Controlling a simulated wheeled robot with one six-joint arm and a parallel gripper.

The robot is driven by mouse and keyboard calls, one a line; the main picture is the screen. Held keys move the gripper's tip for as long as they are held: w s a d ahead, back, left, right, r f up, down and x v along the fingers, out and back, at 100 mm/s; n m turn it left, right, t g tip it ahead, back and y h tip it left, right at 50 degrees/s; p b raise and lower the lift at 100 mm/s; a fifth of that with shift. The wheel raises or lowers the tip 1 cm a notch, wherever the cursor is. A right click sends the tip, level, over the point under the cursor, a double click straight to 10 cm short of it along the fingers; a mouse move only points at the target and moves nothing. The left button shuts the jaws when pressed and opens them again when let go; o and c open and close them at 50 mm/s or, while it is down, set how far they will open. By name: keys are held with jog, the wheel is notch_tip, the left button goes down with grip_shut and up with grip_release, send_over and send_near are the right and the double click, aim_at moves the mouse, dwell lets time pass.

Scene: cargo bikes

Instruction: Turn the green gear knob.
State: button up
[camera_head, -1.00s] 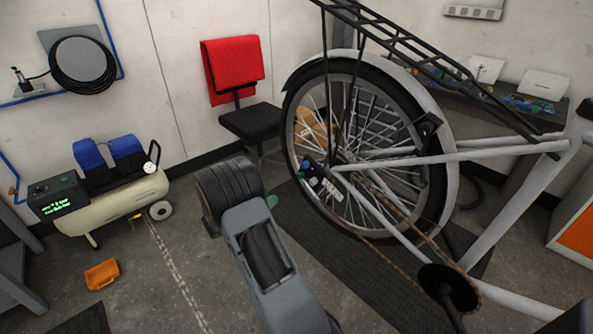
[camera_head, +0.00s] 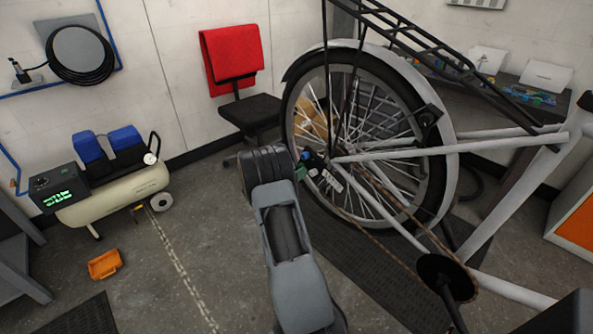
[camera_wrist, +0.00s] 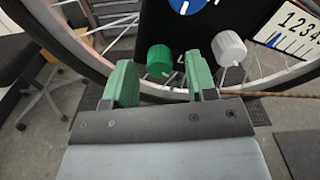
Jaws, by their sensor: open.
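In the wrist view the green gear knob (camera_wrist: 160,60) sticks out from the lower edge of a black panel (camera_wrist: 205,30). A white knob (camera_wrist: 229,49) sits to its right on the same panel. My gripper (camera_wrist: 160,82) is open, with one green finger to the left and one to the right of the green knob in the picture. The fingers appear near the knob, but I cannot tell whether they touch it. In the head view my gripper is mostly hidden behind my arm, beside the small panel on the bike's rear hub (camera_head: 325,172).
The bike's rear wheel (camera_head: 290,110) stands behind the panel, with the chain (camera_head: 385,222) to the right. The floor between is clear.

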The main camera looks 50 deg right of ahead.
jog(key=shift+d, duration=0.2)
jog(key=shift+c, duration=0.5)
jog(key=c, duration=0.8)
jog(key=shift+c, duration=0.2)
jog(key=shift+n, duration=0.3)
